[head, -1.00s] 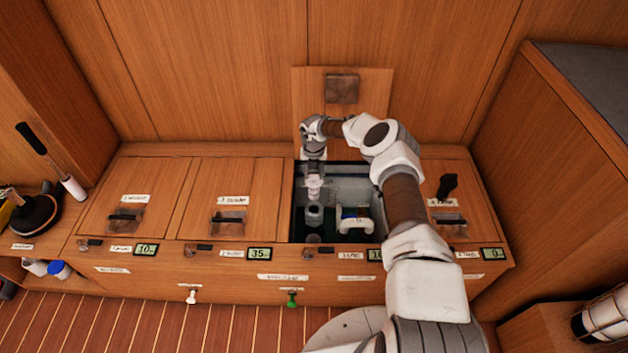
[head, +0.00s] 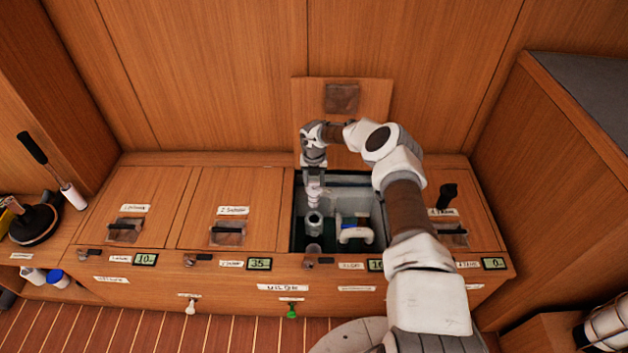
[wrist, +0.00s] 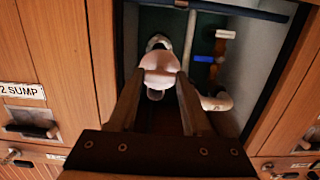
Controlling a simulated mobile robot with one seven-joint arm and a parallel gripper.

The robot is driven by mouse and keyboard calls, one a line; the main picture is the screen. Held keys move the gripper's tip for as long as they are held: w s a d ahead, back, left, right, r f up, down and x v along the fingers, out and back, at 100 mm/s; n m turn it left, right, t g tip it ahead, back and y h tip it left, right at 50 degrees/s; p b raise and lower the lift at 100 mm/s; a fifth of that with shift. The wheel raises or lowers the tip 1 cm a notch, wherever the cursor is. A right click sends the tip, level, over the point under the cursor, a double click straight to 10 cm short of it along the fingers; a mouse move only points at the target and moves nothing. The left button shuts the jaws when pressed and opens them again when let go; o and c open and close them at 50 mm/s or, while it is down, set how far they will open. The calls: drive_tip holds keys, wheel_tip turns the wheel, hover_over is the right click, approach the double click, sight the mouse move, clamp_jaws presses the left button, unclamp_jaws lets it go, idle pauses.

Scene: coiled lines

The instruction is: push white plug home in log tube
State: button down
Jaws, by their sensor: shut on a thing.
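The white plug (wrist: 160,62) is between the fingertips of my gripper (wrist: 161,76) in the wrist view. The gripper is shut on it. In the head view my gripper (head: 314,178) points down into the open bin, with the white plug (head: 316,195) below its fingers. An upright grey tube (head: 314,224) stands in the bin just under the plug. The plug appears above the tube's mouth and roughly in line with it; I cannot tell whether they touch. In the wrist view the plug hides most of what lies below it.
A white elbow pipe (head: 356,234) with a blue part stands right of the tube. The bin walls (head: 350,182) are close around. The raised lid (head: 340,120) leans behind. Closed lids with handles lie left, and a black-handled lid (head: 446,200) right.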

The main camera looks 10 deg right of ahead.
sight(314, 204)
drive_tip(key=shift+f+b, duration=2.55)
drive_tip(key=shift+f, duration=1.7)
drive_tip(key=shift+b, duration=0.8)
drive_tip(key=shift+f, duration=3.6)
drive_tip(key=shift+w+f, duration=0.1)
drive_tip(key=shift+f, duration=0.85)
